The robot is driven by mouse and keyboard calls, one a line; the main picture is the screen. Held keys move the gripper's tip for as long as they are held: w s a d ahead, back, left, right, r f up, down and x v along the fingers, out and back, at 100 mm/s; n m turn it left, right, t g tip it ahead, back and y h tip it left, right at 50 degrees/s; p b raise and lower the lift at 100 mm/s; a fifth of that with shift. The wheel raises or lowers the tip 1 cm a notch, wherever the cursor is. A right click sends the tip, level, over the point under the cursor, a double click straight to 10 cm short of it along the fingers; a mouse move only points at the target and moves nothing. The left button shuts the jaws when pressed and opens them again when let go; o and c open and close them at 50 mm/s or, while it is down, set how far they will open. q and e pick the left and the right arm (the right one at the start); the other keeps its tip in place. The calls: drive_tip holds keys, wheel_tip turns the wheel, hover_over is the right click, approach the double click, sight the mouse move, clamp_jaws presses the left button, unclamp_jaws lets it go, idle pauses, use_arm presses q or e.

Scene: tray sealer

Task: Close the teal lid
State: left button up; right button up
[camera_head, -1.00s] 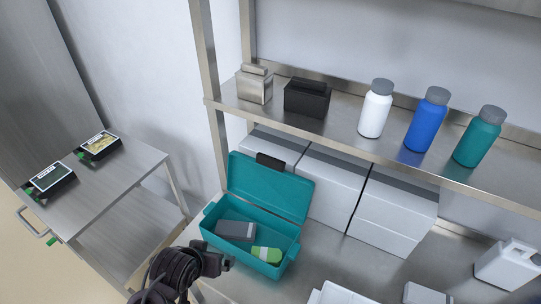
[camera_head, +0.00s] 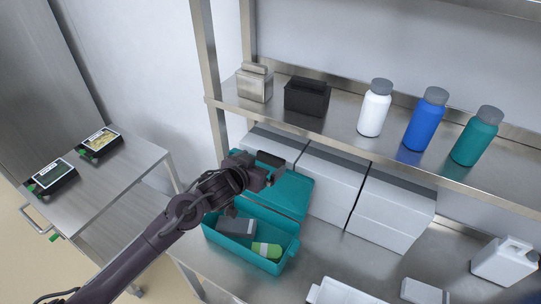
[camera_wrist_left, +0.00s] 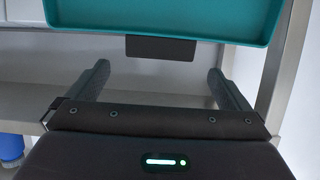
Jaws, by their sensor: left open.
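The teal lid (camera_head: 291,196) stands open, tilted up at the back of the teal box (camera_head: 222,250), with a black tab (camera_head: 270,158) at its upper edge. My left gripper (camera_head: 268,178) is at the upper left part of the lid and covers some of it. In the left wrist view my left gripper (camera_wrist_left: 157,75) is open, its two fingers spread, with nothing between them. There the teal lid (camera_wrist_left: 160,18) fills the top and its black tab (camera_wrist_left: 160,48) lies just past the fingertips, between their lines. Whether they touch the lid, I cannot tell. My right gripper is not in view.
The box holds a dark grey block (camera_head: 237,227) and a green-and-white item (camera_head: 267,250). White boxes (camera_head: 330,190) stand close behind the lid. A shelf above carries a black bin (camera_head: 307,97) and several bottles. A side table (camera_head: 110,180) stands at left.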

sight(270, 157)
use_arm(q)
drive_tip(key=p+x, duration=0.1)
drive_tip(key=x, duration=0.5)
drive_tip(key=shift+w+d, duration=0.2)
drive_tip(key=c, duration=1.3)
drive_tip(key=s+a+t+h+b, duration=0.4)
drive_tip(key=s+a+t+b, duration=0.1)
drive_tip(key=s+b, duration=0.4)
drive_tip(key=shift+a+t+b, duration=0.4)
drive_tip(key=shift+a+b, duration=0.15)
drive_tip(key=shift+s, duration=0.1)
